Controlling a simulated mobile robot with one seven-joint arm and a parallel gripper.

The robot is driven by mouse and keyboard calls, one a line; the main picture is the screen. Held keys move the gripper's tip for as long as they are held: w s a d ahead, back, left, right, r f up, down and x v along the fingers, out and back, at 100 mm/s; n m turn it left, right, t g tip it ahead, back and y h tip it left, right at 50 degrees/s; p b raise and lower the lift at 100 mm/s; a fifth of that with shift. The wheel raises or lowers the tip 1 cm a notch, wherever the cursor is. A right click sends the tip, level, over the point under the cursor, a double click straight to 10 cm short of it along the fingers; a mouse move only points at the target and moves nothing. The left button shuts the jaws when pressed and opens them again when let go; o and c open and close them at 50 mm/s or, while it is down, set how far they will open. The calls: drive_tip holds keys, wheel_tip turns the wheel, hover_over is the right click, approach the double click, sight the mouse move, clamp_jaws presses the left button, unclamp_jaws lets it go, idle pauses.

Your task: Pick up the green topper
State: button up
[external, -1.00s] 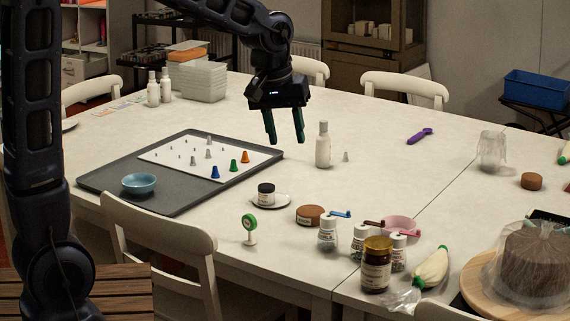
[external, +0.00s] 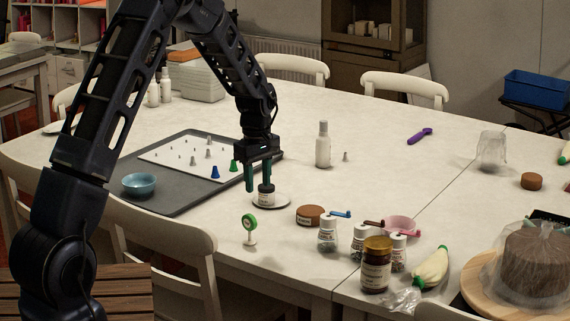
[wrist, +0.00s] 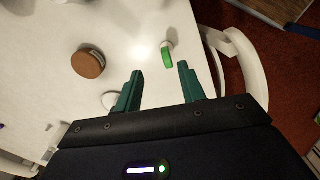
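The green topper (external: 249,223) is a round green disc with a pale centre on a small white base, upright near the table's front edge. In the wrist view the green topper (wrist: 167,58) shows just beyond the fingertips, roughly between their lines. My gripper (external: 259,184) points down, open and empty, beside or above the dark-lidded jar (external: 266,197); I cannot tell if it touches the jar. In the wrist view my gripper (wrist: 160,72) has its two teal fingers spread apart with nothing between them.
The jar stands on a white saucer (external: 284,201). A brown round tin (external: 310,215) and shaker bottles (external: 327,235) lie right of the topper. A grey tray (external: 183,203) with a blue bowl (external: 138,184) and small cones is left. A chair (external: 165,240) stands at the front edge.

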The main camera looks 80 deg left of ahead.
sight(249, 214)
drive_tip(key=shift+n, duration=0.6)
drive_tip(key=a+f, duration=0.1)
drive_tip(key=f, duration=0.1)
drive_tip(key=s+f, duration=0.1)
drive_tip(key=f, duration=0.2)
drive_tip(key=a+f, duration=0.1)
drive_tip(key=f, duration=0.2)
drive_tip(key=shift+s+a+f, duration=0.25)
drive_tip(key=shift+s+a, duration=0.05)
drive_tip(key=shift+s+d+f, duration=0.1)
drive_tip(key=shift+s+f, duration=0.05)
drive_tip(key=shift+f, duration=1.15)
drive_tip(key=shift+s+d+f, duration=0.1)
drive_tip(key=shift+f, duration=1.2)
clamp_jaws()
